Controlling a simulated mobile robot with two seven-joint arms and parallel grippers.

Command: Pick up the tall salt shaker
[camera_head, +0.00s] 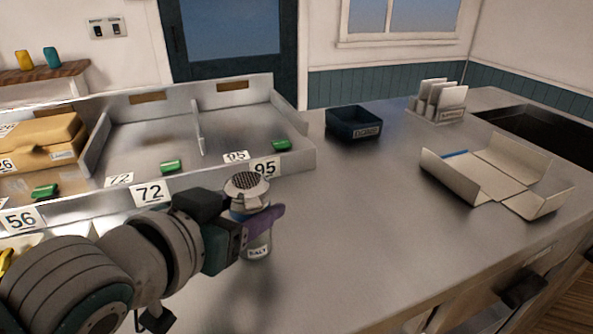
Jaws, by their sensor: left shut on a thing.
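The tall salt shaker (247,187) has a domed metal top with holes, a blue-grey body and a white label reading SALT. It is upright at the near left part of the steel counter. My left gripper (257,222) reaches in from the left and is shut on the shaker's body, with a purple finger across its front. Part of the body is hidden behind the finger. I cannot tell whether its base touches the counter. My right gripper is not in view.
Numbered metal bays with green clips (171,167) and a cardboard box (40,145) line the left. A dark bin (354,124), a card holder (437,103) and an unfolded carton (489,178) stand on the counter (370,230). Its middle is clear.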

